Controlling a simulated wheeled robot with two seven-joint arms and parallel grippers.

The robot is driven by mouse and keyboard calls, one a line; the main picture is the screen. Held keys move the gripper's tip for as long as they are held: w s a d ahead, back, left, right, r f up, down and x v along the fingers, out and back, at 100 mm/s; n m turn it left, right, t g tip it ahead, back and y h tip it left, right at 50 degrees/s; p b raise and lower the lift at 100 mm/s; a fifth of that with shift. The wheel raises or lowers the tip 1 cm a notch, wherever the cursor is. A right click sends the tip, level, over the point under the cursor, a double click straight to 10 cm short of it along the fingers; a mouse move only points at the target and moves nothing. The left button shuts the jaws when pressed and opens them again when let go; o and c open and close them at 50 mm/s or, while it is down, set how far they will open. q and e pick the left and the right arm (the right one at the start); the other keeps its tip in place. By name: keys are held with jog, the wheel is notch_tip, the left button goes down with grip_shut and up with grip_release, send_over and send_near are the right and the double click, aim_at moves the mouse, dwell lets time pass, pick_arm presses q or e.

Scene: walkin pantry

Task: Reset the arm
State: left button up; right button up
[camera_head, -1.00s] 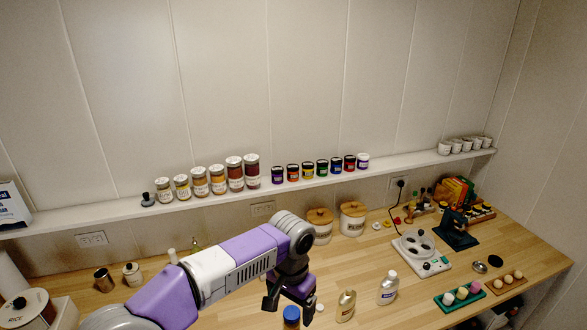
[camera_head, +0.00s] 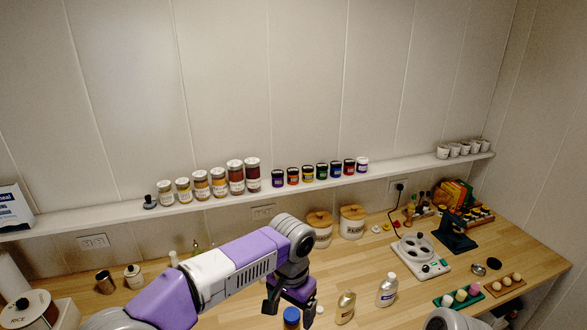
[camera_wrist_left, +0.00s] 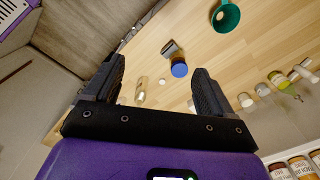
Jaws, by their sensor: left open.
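My left arm comes in from the left in the head view, bent at the elbow. My left gripper (camera_head: 290,307) points down over the front of the wooden counter. It is open, and its two fingers stand apart in the left wrist view (camera_wrist_left: 158,78). Nothing is held between them. A blue-capped jar (camera_head: 291,317) shows just below the gripper in the head view. The wrist view shows its blue cap (camera_wrist_left: 179,69) beyond the fingers, apart from them. My right gripper is not in view; a grey rounded part at the bottom right looks like my right arm.
A wall shelf (camera_head: 400,168) carries several jars. A green funnel (camera_wrist_left: 227,17) shows in the wrist view.

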pick_arm(q)
jog(key=s+f+n+g+h, duration=0.1)
jog(key=s+f+n+h, duration=0.15)
jog(key=f, duration=1.95)
jog(key=s+a+f+n+t+h, duration=0.1)
jog(key=s+a+f+n, duration=0.25)
jog(key=s+f, duration=0.45)
jog(key=s+a+f+n+h, duration=0.1)
jog(key=s+a+f+n, duration=0.2)
jog(key=s+a+f, duration=0.35)
notch_tip(320, 180, down, 15)
jog(key=s+b, duration=0.1)
jog(key=b, duration=1.2)
jog(key=shift+s+d+n+t, duration=0.3)
jog(key=shift+d, duration=0.1)
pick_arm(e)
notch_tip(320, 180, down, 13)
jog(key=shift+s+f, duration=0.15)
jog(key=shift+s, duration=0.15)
